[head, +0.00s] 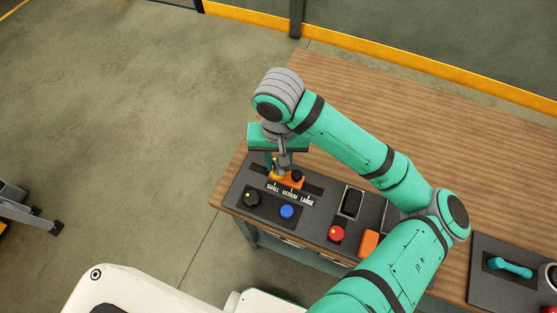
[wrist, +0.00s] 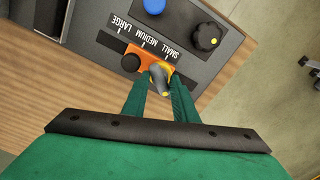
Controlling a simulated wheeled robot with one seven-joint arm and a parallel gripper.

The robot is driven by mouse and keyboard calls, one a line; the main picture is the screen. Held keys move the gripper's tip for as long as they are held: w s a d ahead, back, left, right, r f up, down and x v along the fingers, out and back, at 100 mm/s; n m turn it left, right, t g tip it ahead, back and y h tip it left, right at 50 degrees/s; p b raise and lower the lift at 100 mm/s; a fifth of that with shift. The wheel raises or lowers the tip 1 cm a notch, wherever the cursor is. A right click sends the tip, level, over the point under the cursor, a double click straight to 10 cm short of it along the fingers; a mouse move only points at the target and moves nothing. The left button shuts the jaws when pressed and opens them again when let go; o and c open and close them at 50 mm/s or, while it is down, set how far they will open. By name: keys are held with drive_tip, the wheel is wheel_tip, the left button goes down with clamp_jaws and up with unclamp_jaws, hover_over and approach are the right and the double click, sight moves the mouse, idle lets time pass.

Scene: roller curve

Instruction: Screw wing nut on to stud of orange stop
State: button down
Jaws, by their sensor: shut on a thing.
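The orange stop (head: 289,182) sits on the dark panel by the SMALL, MEDIUM, LARGE labels, and it also shows in the wrist view (wrist: 131,50). A black knob (wrist: 130,63) is on the stop beside my gripper. My gripper (wrist: 159,84) points down at the stop and is shut on the wing nut (wrist: 160,76), a grey and yellow piece between the fingertips. The wing nut is at the yellow-marked end of the stop. The stud is hidden, so I cannot tell how far the nut is on it.
The panel (head: 233,190) lies on a wooden bench (head: 340,90). It holds a black knob (head: 252,199), a blue button (head: 287,211), a red button (head: 336,233) and an orange block (head: 369,243). A teal handle (head: 510,267) is at the right.

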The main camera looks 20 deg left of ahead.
drive_tip(key=shift+w+m, duration=0.1)
drive_tip(key=shift+m, duration=0.3)
drive_tip(key=c, duration=1.3)
unclamp_jaws()
drive_tip(key=shift+d, duration=0.1)
drive_tip(key=shift+c, duration=0.7)
drive_tip(key=shift+r, duration=3)
